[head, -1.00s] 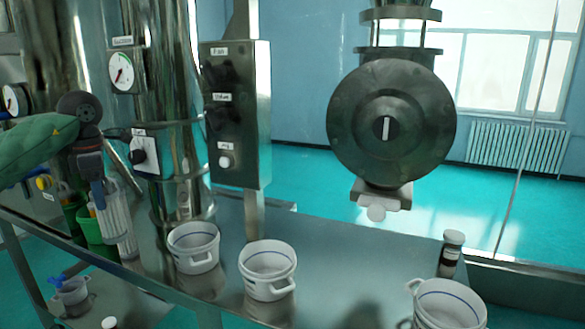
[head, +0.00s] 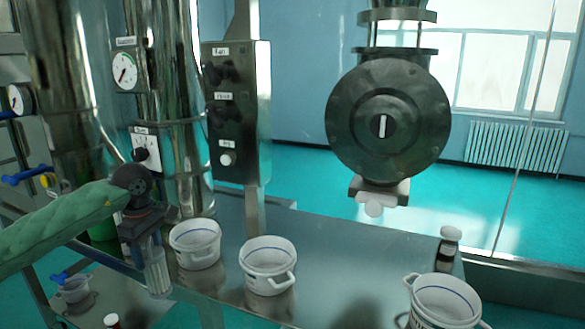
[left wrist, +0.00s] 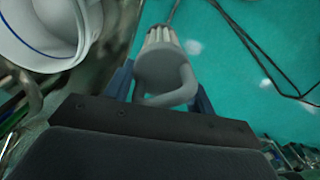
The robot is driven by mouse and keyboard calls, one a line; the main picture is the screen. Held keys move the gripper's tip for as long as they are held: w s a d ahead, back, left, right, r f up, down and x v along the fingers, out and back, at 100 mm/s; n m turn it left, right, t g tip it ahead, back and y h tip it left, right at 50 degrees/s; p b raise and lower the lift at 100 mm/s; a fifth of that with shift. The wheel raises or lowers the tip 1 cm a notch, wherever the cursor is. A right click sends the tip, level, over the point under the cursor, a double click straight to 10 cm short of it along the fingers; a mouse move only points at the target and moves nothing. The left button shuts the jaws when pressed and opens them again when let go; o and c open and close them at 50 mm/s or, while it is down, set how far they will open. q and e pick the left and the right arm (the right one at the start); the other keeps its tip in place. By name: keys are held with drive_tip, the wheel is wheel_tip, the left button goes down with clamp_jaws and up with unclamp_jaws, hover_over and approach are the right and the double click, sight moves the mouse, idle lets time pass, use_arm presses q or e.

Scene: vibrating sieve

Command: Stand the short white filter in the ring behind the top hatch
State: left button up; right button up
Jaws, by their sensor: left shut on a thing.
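My left gripper (head: 145,232) is shut on a pale ribbed cylinder, which looks like the short white filter (head: 157,266). The filter hangs below the gripper, roughly upright, in front of the bench's left part. In the left wrist view the filter (left wrist: 162,68) sits between the two blue fingers, with a loop handle at its near end. A large round dark hatch (head: 388,120) with a white mark at its centre hangs at the right, apart from the gripper. It looks closed, and any ring behind it is hidden. My right gripper is not in view.
White buckets (head: 195,245) (head: 267,265) (head: 445,303) stand on the steel bench (head: 330,250). The nearest is just right of the held filter. A dark bottle (head: 448,248) stands at the right. A control box (head: 237,112) stands mid-left. The bench under the hatch is clear.

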use_arm(q)
drive_tip(key=s+d+f+m, duration=0.5)
drive_tip(key=d+f+m, duration=0.2)
drive_tip(key=f, duration=0.3)
drive_tip(key=s+d+f+m, duration=0.5)
drive_tip(key=d+f+m, duration=0.3)
drive_tip(key=f, duration=0.3)
drive_tip(key=shift+d+f, duration=0.2)
drive_tip(key=shift+d, duration=0.1)
drive_tip(key=shift+s, duration=0.15)
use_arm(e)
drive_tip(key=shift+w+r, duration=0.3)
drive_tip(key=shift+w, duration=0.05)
